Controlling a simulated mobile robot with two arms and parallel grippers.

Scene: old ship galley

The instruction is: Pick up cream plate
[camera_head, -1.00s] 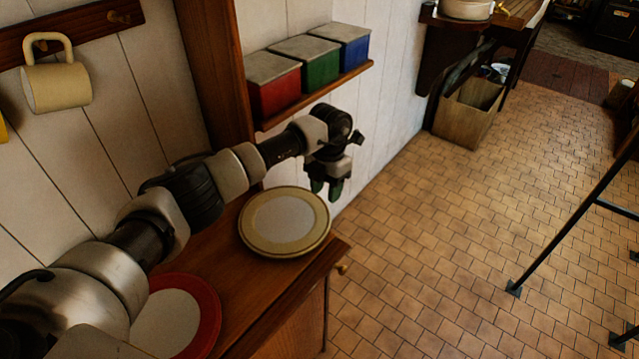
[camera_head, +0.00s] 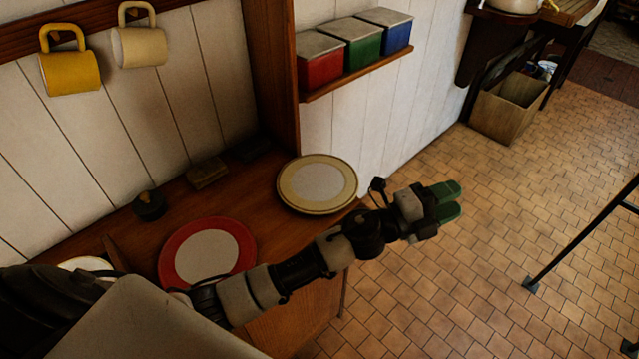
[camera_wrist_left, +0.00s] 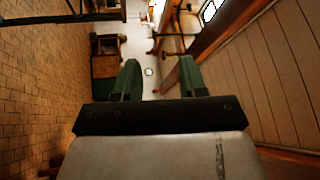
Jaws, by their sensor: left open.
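The cream plate (camera_head: 318,184) has a tan rim and a pale centre. It lies flat near the far right end of the wooden counter in the head view. My left gripper (camera_head: 447,202) has green fingertips and is out past the counter's right edge, over the floor, to the right of the plate and apart from it. In the left wrist view the left gripper (camera_wrist_left: 160,80) shows its two green fingers spread, with nothing between them. The plate cannot be made out in the left wrist view. My right gripper is not in view.
A red-rimmed plate (camera_head: 207,252) lies on the counter (camera_head: 267,197) nearer to me, under my left arm. A dark round pot (camera_head: 149,206) stands near the wall. Red, green and blue canisters (camera_head: 355,45) sit on a wall shelf. Mugs (camera_head: 139,45) hang at upper left. The tiled floor is open.

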